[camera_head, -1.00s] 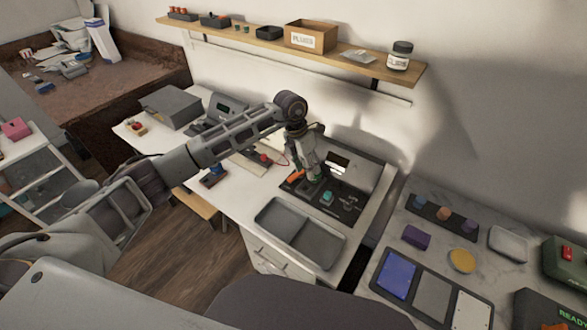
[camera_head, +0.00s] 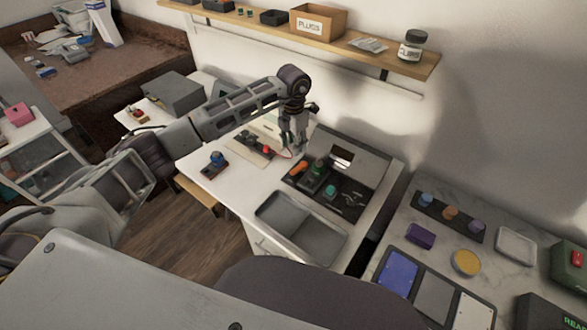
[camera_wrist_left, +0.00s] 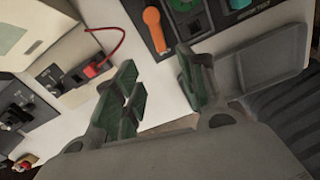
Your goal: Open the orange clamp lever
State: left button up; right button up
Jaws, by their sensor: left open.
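The orange clamp lever (camera_head: 298,167) sits at the left end of the dark fixture panel (camera_head: 318,189) on the white bench. In the left wrist view the lever (camera_wrist_left: 155,28) lies beyond my fingertips, apart from them, next to a green part (camera_wrist_left: 186,6). My left gripper (camera_head: 292,150) is open and empty, above the bench just behind and left of the lever. Its green-padded fingers (camera_wrist_left: 163,84) show spread in the left wrist view. My right gripper is not in view.
A grey tray (camera_head: 300,228) lies in front of the panel. A module with a red plug (camera_head: 266,150) and cable is to the left. A shelf with a box of plugs (camera_head: 318,20) hangs above. A marble table (camera_head: 440,235) stands at the right.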

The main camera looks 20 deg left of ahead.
pick_arm(q)
jog(key=f, duration=0.2)
send_over(293, 171)
notch_tip(293, 171, down, 5)
jog(key=shift+d+p, duration=0.1)
jog(key=shift+p, duration=0.2)
notch_tip(293, 171, down, 5)
jog(key=shift+f, duration=0.55)
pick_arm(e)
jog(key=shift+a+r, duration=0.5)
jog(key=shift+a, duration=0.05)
pick_arm(q)
jog(key=shift+c, duration=0.9)
grip_shut()
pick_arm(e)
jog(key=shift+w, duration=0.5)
